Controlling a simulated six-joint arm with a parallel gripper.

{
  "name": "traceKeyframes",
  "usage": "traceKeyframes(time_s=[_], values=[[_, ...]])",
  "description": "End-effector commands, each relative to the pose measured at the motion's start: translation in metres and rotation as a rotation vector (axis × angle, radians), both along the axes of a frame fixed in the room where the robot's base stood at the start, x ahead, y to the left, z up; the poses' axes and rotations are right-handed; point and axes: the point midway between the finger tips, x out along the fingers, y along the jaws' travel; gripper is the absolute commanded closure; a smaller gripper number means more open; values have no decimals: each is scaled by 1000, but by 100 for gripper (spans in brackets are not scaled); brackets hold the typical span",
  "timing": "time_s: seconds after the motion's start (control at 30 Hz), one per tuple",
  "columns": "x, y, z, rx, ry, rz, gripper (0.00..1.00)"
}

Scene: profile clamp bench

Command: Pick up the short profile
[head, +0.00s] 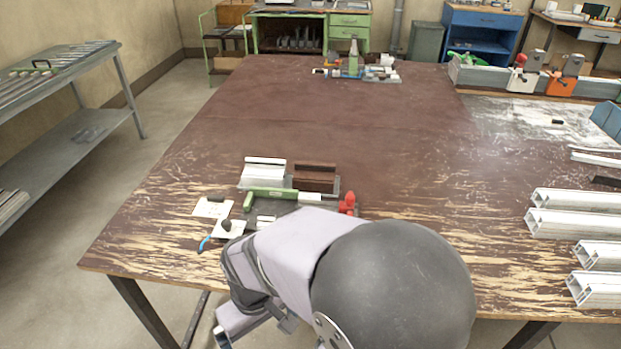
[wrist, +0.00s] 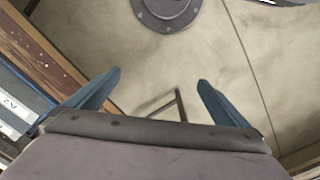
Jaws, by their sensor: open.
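White aluminium profiles lie on the right side of the brown bench in the head view. Two reach further left, an upper one (head: 578,200) and a lower one (head: 570,223). Two nearer the front, one (head: 598,255) and another (head: 594,290), start further right. All run out of the picture, so I cannot tell which is the short profile. My gripper (wrist: 159,78) is open and empty in the wrist view, its two blue fingers apart above bare floor. No profile shows between them. In the head view my arm hides part of the bench's front edge.
A clamp fixture with a green bar (head: 270,195) and red knob (head: 348,203) stands at the front left, beside a white block (head: 264,170) and a brown block (head: 315,175). The bench middle (head: 330,110) is clear. A metal shelf (head: 60,130) stands left.

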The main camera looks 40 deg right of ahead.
Motion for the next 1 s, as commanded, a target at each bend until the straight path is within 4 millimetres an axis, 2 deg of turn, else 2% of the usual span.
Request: traceKeyframes(time_s=[0.23,0.37,0.47,0.6,0.77,0.87,1.0], values=[[1,0,1,1,-1,-4,0],[10,2,10,15,-26,-69,0],[27,4,26,44,-68,-189,0],[62,2,53,97,-140,-406,0],[116,-32,73,69,-175,-459,0],[153,-62,87,48,-204,-503,0],[198,-112,105,15,-244,-564,0]])
